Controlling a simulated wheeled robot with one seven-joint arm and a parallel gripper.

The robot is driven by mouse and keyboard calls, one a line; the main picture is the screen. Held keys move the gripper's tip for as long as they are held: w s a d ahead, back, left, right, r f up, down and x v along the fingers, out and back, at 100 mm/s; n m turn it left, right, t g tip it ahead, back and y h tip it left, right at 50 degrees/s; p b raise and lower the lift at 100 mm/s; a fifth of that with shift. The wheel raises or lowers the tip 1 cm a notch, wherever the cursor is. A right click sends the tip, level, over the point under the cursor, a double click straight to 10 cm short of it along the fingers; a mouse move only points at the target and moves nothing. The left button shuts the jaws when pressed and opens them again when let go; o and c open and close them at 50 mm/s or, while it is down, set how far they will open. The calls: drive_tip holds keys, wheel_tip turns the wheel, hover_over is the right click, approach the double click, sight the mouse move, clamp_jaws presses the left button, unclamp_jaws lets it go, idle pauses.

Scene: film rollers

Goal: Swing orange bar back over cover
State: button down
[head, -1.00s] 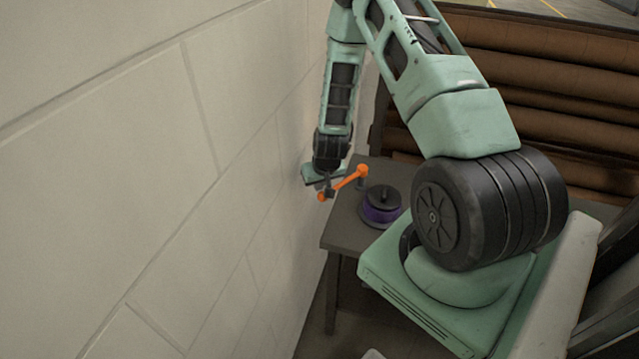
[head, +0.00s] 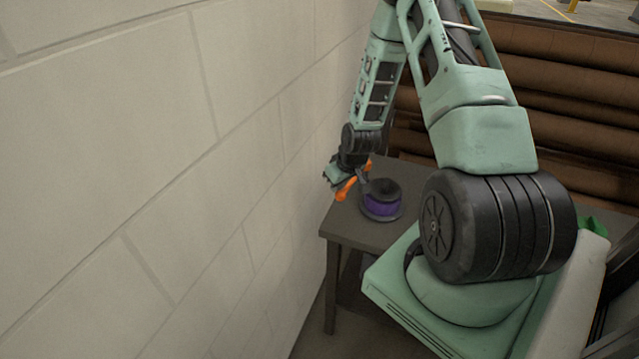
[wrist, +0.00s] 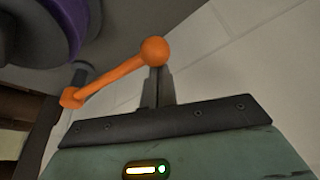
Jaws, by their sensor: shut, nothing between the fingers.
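The orange bar (head: 348,188) stands above the table's left side, beside the wall. In the wrist view the bar (wrist: 112,79) runs from a ball end at the fingers to a smaller end on a dark post at left. The cover looks to be the round black and purple piece (head: 381,209), just right of the bar; part of it fills the upper left of the wrist view (wrist: 35,30). The bar is not over its middle. My gripper (wrist: 157,76) is shut and empty, its tips right by the ball end; whether they touch is unclear.
A pale block wall (head: 200,180) rises close on the left of my gripper. The dark table (head: 345,228) has bare top in front of the round piece. Large brown rolls (head: 560,95) lie stacked behind.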

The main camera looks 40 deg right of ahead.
drive_tip(key=shift+s+d+n+y, duration=0.15)
drive_tip(key=shift+s+d+n, duration=0.25)
drive_tip(key=shift+s, duration=0.55)
drive_tip(key=shift+s+d+n+y, duration=0.2)
drive_tip(key=shift+s+n, duration=0.25)
drive_tip(key=shift+s, duration=0.45)
drive_tip(key=shift+s+d+n+y, duration=0.15)
drive_tip(key=shift+s+d+n, duration=0.25)
drive_tip(key=shift+s, duration=0.55)
drive_tip(key=shift+s, duration=0.1)
